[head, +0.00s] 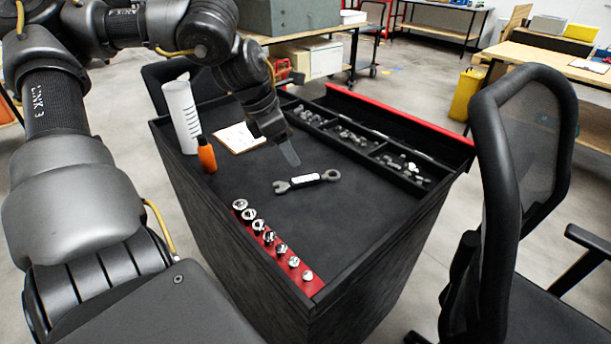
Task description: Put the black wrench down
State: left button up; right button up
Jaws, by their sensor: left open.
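The black wrench (307,181) lies flat on the dark top of the cart (330,215), near its middle. It has an open jaw at its left end, a ring at its right end and a white label on its handle. My left gripper (289,154) is open, just behind the wrench in the picture, pointing down. No gap between its fingers shows from this side. The wrench looks free of the gripper, though the exact distance between them cannot be told. My right gripper is not in view.
A red strip with several sockets (269,236) runs along the cart's front left edge. An orange bottle (207,156), a white cylinder (182,115) and a paper note (239,138) are at the left. A divided tray of small parts (350,137) fills the back right. A black chair (497,190) stands right.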

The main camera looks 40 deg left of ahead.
aim_at(304, 179)
pick_arm(q)
jog(key=shift+x, duration=1.8)
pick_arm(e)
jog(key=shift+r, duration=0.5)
pick_arm(q)
jog(key=x, duration=0.4)
jog(key=shift+f+b, duration=0.35)
jog(key=shift+w+f, duration=0.15)
jog(key=shift+f, duration=0.1)
grip_shut()
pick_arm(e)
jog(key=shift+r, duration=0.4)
